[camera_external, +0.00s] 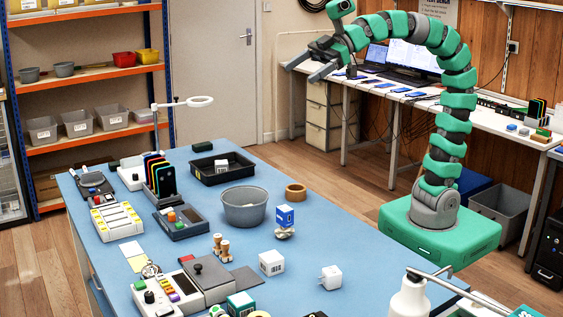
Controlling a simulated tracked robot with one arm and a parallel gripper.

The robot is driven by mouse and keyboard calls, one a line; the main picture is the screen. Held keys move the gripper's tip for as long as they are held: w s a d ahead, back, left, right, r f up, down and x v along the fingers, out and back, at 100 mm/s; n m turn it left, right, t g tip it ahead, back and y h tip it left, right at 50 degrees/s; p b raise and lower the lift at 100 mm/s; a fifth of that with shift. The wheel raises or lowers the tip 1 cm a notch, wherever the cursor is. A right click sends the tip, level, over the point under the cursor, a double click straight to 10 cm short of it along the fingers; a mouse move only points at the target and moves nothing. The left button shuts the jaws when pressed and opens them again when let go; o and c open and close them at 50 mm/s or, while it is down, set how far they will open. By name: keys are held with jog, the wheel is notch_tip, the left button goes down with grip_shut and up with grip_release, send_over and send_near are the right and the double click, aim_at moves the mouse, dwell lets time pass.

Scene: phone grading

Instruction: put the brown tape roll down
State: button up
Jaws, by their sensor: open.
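The brown tape roll (295,191) lies flat on the blue table, near its right edge and to the right of the grey bowl. My gripper (301,71) is open and empty. It is raised high above and behind the table's far right edge, well apart from the tape roll. My green arm arches over from its base at the right of the table. Nothing hides the tape roll.
Table surface around the tape roll is clear.

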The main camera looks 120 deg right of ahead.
jog(key=shift+o, duration=0.4)
jog(key=s+a+r+t, duration=0.2)
jog(key=s+a+r, duration=0.2)
jog(key=a+r, duration=0.4)
jog(key=shift+a+r+m+t+y, duration=0.3)
jog(key=shift+r+m+t+y, duration=0.1)
jog(key=shift+r, duration=0.4)
jog(key=shift+d+f, duration=0.1)
jog(key=w+d+f+m+g+h, duration=0.2)
jog(key=w+d+f+m+g, duration=0.2)
jog(key=d+f, duration=0.55)
jog(key=m+g+y+p, duration=0.25)
jog(key=m+g, duration=0.85)
jog(key=m, duration=0.6)
send_over(296, 189)
jog(key=w+a, duration=0.2)
notch_tip(296, 189, down, 34)
jog(key=shift+h, duration=0.25)
jog(key=f+b, duration=0.1)
jog(key=f, duration=0.7)
jog(key=shift+d, duration=0.2)
jog(key=shift+s+a+f+b, duration=0.15)
jog(key=shift+f+b, duration=0.2)
jog(key=shift+f, duration=0.95)
jog(key=shift+s+a+f+b, duration=0.15)
jog(key=shift+f+b, duration=0.15)
jog(key=shift+f, duration=0.95)
